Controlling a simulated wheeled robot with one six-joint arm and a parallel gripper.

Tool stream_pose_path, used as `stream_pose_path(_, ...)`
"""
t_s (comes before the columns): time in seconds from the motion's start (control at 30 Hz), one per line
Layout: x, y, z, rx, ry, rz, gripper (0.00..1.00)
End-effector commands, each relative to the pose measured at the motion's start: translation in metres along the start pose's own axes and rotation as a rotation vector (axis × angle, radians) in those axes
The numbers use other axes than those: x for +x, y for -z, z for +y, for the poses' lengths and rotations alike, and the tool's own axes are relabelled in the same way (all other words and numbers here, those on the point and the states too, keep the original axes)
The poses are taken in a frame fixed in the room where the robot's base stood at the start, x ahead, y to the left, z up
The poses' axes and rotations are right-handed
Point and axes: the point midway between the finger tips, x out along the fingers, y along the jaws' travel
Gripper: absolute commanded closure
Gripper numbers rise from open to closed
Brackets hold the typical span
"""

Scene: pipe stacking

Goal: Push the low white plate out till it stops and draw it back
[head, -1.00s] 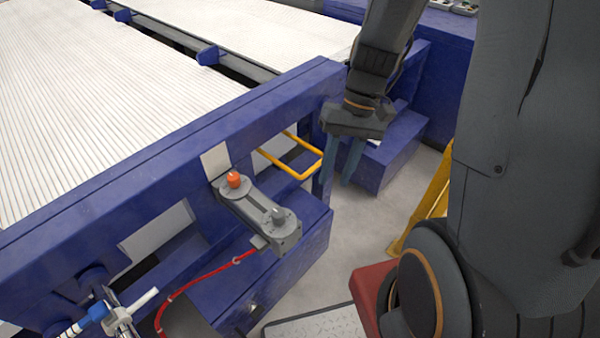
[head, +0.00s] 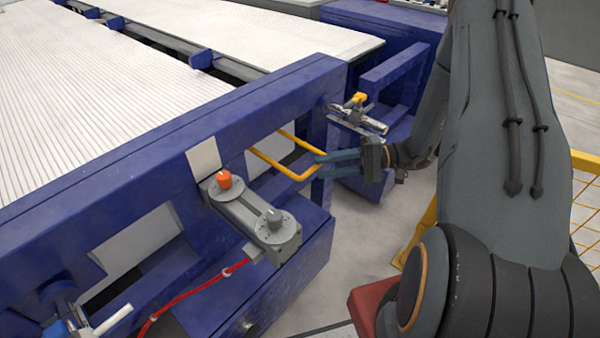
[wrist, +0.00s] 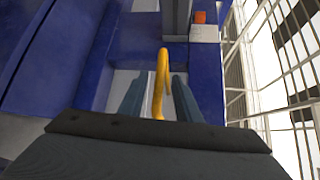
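A yellow U-shaped handle (head: 297,175) sticks out through an opening in the blue frame; it also shows in the wrist view (wrist: 161,75). My gripper (head: 320,160) is at the handle's outer end. In the wrist view its two fingers (wrist: 157,100) stand apart on either side of the yellow bar, with gaps visible, so it is open around the bar. A low white plate (head: 140,242) shows through the frame's left opening. I cannot tell whether the handle joins this plate. A pale surface shows beyond the handle in the wrist view.
The blue frame (head: 270,95) borders the ribbed white bed (head: 100,90). A metal fitting with a yellow top (head: 358,112) is behind my gripper. A yellow fence (head: 585,200) stands at right.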

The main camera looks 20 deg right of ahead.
Motion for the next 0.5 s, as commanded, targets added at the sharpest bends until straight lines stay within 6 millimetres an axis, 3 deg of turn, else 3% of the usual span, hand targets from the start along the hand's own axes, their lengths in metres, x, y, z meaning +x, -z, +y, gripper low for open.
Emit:
stream_pose_path(0.17,0.013,0.001,0.000,-0.003,0.012,0.005,0.69)
stream_pose_path(0.5,0.063,0.001,-0.001,-0.002,0.009,0.004,0.69)
